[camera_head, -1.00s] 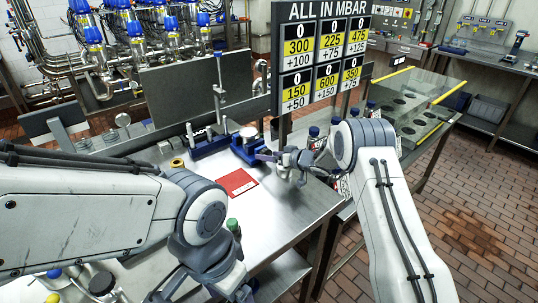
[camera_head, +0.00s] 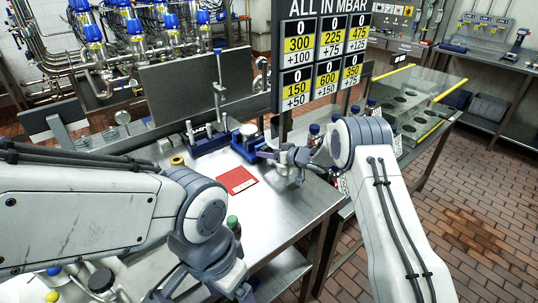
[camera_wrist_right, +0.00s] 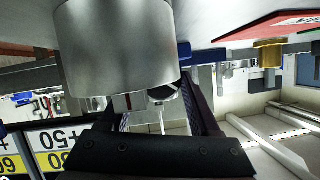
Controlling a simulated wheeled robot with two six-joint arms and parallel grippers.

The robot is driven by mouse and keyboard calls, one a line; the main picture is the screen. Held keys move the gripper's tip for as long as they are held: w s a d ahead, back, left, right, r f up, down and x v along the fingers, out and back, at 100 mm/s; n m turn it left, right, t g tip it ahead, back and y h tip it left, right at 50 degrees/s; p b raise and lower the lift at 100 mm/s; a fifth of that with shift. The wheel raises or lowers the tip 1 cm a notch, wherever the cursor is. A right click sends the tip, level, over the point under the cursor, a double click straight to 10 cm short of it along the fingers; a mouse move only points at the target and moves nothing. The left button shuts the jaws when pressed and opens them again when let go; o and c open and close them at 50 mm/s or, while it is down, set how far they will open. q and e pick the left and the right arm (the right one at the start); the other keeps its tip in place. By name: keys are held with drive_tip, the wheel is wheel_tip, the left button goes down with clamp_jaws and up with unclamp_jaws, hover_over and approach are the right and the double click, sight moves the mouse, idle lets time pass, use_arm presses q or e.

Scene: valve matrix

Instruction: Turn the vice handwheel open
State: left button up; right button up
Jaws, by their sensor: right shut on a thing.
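The blue vice (camera_head: 246,145) stands near the back of the steel bench, with a silver cylindrical piece at its top. My right gripper (camera_head: 268,152) reaches in from the right and is at the vice's near right side. It is shut on the vice handwheel, which the fingers and wrist mostly hide.
A red card (camera_head: 238,180) lies flat on the bench in front of the vice. Another blue fixture with a tall post (camera_head: 219,105) is left of the vice. The pressure board (camera_head: 325,55) stands behind, close to my right wrist. A green cap (camera_head: 232,222) is near my left arm.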

drive_tip(key=n+b, duration=0.1)
drive_tip(key=b, duration=0.1)
drive_tip(key=n+t+h+b, duration=0.1)
drive_tip(key=b, duration=0.2)
drive_tip(key=n+h+b, duration=0.1)
drive_tip(key=b, duration=0.1)
drive_tip(key=shift+s+a+f+n+b, duration=0.1)
drive_tip(key=shift+a+f+n+b, duration=0.05)
drive_tip(key=shift+f+n+b, duration=0.2)
drive_tip(key=shift+r+n+t+h+b, duration=0.35)
drive_tip(key=shift+t+b, duration=0.15)
drive_tip(key=shift+b, duration=0.35)
drive_tip(key=o, duration=1.4)
drive_tip(key=b+v, duration=0.1)
drive_tip(key=v, duration=0.9)
drive_tip(key=shift+s+d+r, duration=0.1)
drive_tip(key=shift+s+d, duration=0.1)
